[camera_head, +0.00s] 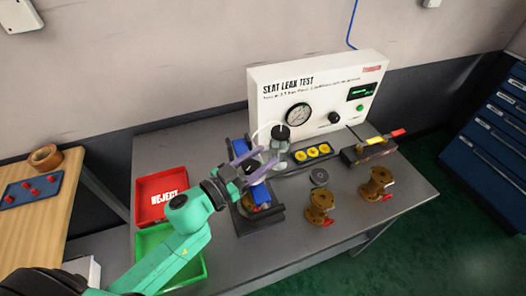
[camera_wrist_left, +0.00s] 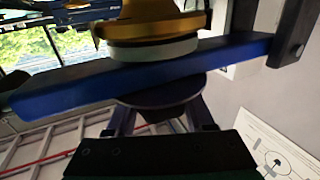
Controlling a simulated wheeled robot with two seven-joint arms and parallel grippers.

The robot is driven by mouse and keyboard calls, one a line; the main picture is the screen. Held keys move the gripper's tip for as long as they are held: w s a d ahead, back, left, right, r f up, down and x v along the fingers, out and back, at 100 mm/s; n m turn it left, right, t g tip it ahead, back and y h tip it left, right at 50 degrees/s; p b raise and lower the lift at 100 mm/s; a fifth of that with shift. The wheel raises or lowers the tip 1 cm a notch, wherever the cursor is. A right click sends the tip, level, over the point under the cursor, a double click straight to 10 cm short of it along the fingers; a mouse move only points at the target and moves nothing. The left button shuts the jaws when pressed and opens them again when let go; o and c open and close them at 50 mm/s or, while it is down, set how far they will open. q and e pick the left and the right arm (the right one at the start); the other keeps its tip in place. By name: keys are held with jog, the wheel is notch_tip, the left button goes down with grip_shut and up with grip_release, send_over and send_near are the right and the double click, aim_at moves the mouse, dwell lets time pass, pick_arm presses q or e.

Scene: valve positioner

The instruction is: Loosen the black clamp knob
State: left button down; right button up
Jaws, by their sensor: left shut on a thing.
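The clamp fixture is a blue frame (camera_head: 258,193) on a dark base (camera_head: 255,222) at the middle of the bench. In the left wrist view its blue crossbar (camera_wrist_left: 60,90) runs across, with a brass valve part and pale ring (camera_wrist_left: 155,50) beyond it. The black clamp knob (camera_wrist_left: 160,90) shows as a dark disc on the near side of the bar. My left gripper (camera_head: 254,165), with purple fingers, is at the top of the clamp and shut on the knob. The fingers hide most of the knob in the head view. My right gripper is not in view.
Red REJECT tray (camera_head: 150,212) and green tray (camera_head: 190,274) lie at the left. A jar with a black cap (camera_head: 281,133) stands close behind the gripper. The seat leak test panel (camera_head: 290,80) stands behind. Brass valves (camera_head: 319,207) (camera_head: 376,185) stand at right.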

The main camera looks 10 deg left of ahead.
pick_arm(q)
jog(key=n+t+y, duration=0.1)
jog(key=n+y, duration=0.1)
jog(key=y, duration=0.1)
jog(key=shift+w+a+t, duration=0.15)
jog(key=shift+a+t, duration=0.15)
jog(key=shift+t, duration=0.1)
jog(key=shift+a+n+t+y+b, duration=0.2)
jog(key=shift+n+t+y+b, duration=0.3)
jog(key=shift+n+y, duration=0.55)
jog(key=shift+w+r+y, duration=0.1)
jog(key=shift+y, duration=0.15)
jog(key=shift+c, duration=1.4)
grip_release()
